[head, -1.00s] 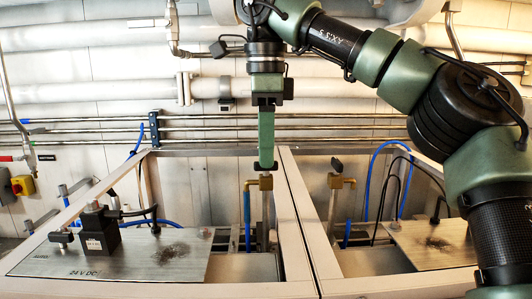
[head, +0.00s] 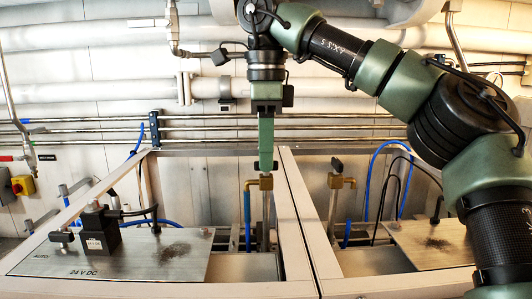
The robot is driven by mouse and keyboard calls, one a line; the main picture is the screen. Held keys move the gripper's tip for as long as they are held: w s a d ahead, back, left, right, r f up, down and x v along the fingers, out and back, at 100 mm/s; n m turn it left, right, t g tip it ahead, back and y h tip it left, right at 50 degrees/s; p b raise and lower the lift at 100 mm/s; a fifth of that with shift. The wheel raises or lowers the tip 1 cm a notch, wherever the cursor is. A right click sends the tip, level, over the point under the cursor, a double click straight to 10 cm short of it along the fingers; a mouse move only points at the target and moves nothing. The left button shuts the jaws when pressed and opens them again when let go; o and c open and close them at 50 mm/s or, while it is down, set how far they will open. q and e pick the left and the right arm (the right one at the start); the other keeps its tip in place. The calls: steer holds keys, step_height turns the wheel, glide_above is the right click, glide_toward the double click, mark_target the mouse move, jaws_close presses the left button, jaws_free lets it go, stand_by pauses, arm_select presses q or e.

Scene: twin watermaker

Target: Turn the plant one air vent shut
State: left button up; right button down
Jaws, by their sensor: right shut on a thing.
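My right gripper (head: 266,168) points straight down in the middle of the head view, its jaws shut on the small dark handle of a brass air vent valve (head: 266,184). This valve stands on a vertical pipe with a blue hose at its left, in the left-hand unit. The jaws cover most of the handle, so its exact angle is hard to tell. A second, similar brass valve (head: 338,182) with a black handle (head: 337,164) stands in the right-hand unit, untouched. No label on either valve can be read. My left gripper is not in view.
A metal panel (head: 130,262) marked 24 V DC carries a black box (head: 100,232) with a cable, left of the held valve. Pale frame beams (head: 300,215) divide the two units. Horizontal pipes (head: 330,128) run along the wall behind. Another panel (head: 430,240) lies at right.

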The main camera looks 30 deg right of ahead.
steer(key=m, duration=0.8)
steer(key=shift+m, duration=0.4)
steer(key=m, duration=0.8)
steer(key=shift+m, duration=0.6)
steer(key=c, duration=1.5)
jaws_free()
steer(key=shift+r, duration=0.1)
